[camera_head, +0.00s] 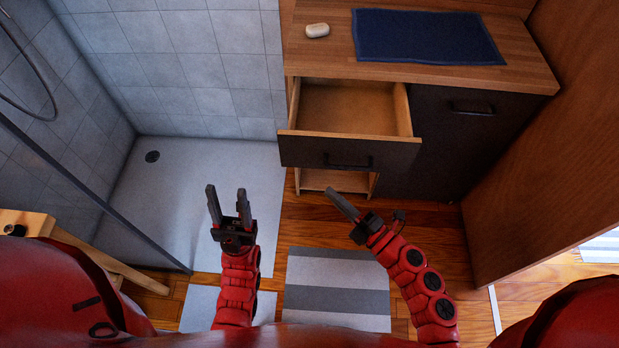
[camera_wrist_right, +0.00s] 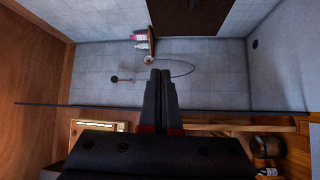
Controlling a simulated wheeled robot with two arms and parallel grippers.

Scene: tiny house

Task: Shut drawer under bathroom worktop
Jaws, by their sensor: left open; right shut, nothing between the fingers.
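The drawer (camera_head: 347,153) under the wooden worktop (camera_head: 330,57) is pulled open in the head view. It has a dark front with a dark handle (camera_head: 347,163), and its inside (camera_head: 350,107) looks empty. My right gripper (camera_head: 343,203) is shut and empty, below the drawer front and apart from it. In the right wrist view its fingers (camera_wrist_right: 160,90) are together. My left gripper (camera_head: 229,205) is open and empty, left of the drawer and lower in the picture.
A dark cabinet door (camera_head: 450,140) is right of the drawer. A blue towel (camera_head: 425,36) and soap (camera_head: 317,30) lie on the worktop. A shower tray (camera_head: 180,200) with a glass panel is on the left. A striped mat (camera_head: 337,285) lies on the wooden floor.

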